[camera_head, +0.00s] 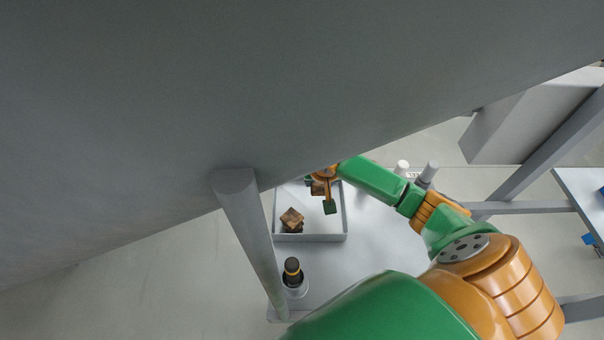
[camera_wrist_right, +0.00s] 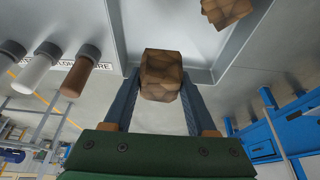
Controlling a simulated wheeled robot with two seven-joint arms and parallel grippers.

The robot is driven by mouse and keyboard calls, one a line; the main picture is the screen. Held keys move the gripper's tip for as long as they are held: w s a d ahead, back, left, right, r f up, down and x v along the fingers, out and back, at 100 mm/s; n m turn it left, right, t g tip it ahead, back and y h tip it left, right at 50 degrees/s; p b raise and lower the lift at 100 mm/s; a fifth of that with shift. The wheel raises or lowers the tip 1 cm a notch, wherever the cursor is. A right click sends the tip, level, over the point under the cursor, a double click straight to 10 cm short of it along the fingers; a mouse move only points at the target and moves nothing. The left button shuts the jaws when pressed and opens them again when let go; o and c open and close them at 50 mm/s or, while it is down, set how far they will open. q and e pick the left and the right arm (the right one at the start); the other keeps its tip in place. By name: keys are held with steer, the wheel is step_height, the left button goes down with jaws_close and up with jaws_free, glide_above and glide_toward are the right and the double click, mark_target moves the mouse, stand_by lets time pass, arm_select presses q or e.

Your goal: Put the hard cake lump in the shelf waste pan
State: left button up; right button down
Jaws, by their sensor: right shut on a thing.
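My right gripper (camera_head: 320,192) is shut on a brown, blocky cake lump (camera_head: 318,187). In the right wrist view the lump (camera_wrist_right: 161,75) sits between the two dark fingers. In the head view the gripper and lump appear over the back part of a pale, shallow, square pan (camera_head: 310,238); the height above its floor is hard to tell. A second brown lump (camera_head: 291,218) lies in the pan towards the front left. It also shows at the top of the right wrist view (camera_wrist_right: 228,10). My left gripper is not in view.
A huge grey hopper (camera_head: 250,90) covers the upper left, with a grey post (camera_head: 247,235) beside the pan. White (camera_head: 402,167) and grey (camera_head: 429,171) cylinders stand behind my right arm.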

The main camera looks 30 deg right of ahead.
steer(key=f, duration=0.5)
steer(key=s+f+b, duration=0.1)
steer(key=f, duration=0.2)
steer(key=shift+f, duration=0.1)
steer(key=shift+w+f, duration=0.1)
steer(key=shift+w, duration=0.05)
steer(key=shift+f, duration=0.1)
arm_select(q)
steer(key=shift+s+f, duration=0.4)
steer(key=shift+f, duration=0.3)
arm_select(e)
steer(key=shift+c, duration=1)
jaws_free()
arm_select(q)
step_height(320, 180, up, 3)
steer(key=p, duration=0.3)
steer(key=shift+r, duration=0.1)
arm_select(e)
steer(key=v, duration=1.2)
steer(key=shift+r, duration=0.2)
